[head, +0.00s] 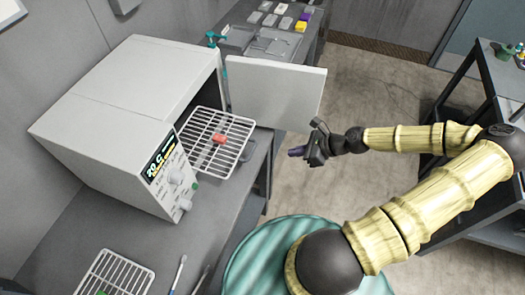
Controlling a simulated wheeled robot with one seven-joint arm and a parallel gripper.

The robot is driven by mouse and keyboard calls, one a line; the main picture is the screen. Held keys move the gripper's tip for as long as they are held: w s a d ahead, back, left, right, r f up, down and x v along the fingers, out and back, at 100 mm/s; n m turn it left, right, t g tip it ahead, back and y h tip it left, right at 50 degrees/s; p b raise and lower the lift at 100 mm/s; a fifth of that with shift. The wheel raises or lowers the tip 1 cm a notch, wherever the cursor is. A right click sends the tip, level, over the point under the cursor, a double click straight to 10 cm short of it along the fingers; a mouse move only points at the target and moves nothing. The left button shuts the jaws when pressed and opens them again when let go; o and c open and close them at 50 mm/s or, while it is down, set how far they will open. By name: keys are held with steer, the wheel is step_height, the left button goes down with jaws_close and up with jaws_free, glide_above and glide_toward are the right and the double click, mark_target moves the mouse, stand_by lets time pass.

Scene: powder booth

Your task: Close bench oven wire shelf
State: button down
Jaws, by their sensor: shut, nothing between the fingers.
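The bench oven (125,110) is a white box on the grey bench at the left. Its door (275,95) stands open, swung out to the right. The wire shelf (203,157) sticks well out of the oven's opening, with a small red-orange piece (220,138) on it. My gripper (297,152) is shut and empty. It is in the air to the right of the shelf, beyond the bench edge and below the door in the picture, apart from both.
Another wire rack (118,275) lies on the bench at the front left, near brush-like tools (178,272). Trays and small panels (275,25) lie on the bench behind the door. A dark shelved cart (490,80) stands at the right. Open floor (370,85) lies between.

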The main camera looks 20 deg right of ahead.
steer(key=w+a+f+p, duration=0.5)
steer(key=w+a, duration=0.1)
steer(key=a, duration=0.3)
steer(key=shift+w+a+f, duration=0.2)
steer(key=shift+w+f, duration=0.05)
steer(key=shift+w, duration=0.05)
steer(key=shift+w, duration=0.1)
stand_by(0.4)
